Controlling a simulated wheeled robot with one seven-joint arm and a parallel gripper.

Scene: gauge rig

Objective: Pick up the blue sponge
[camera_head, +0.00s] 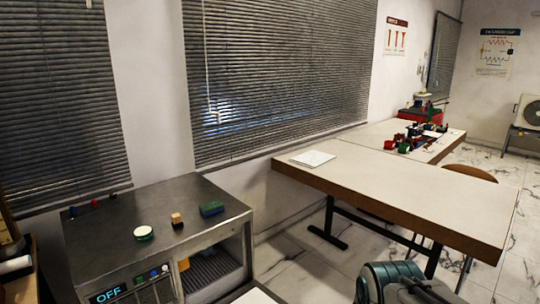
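The blue sponge (212,209) is a small block, blue with a greenish side. It lies on the top of a steel cabinet (120,240), near its right edge. Left of the sponge stands a small block with a yellow-tan top and dark lower part (177,220). Nothing touches the sponge. I cannot make out my gripper in this view.
Small coloured pieces (96,205) sit along the cabinet's back edge. A lit display (108,293) reads OFF. A long table (400,185) at right holds a white sheet (313,158) and several coloured parts. A dark teal rounded object (390,283) is at bottom right.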

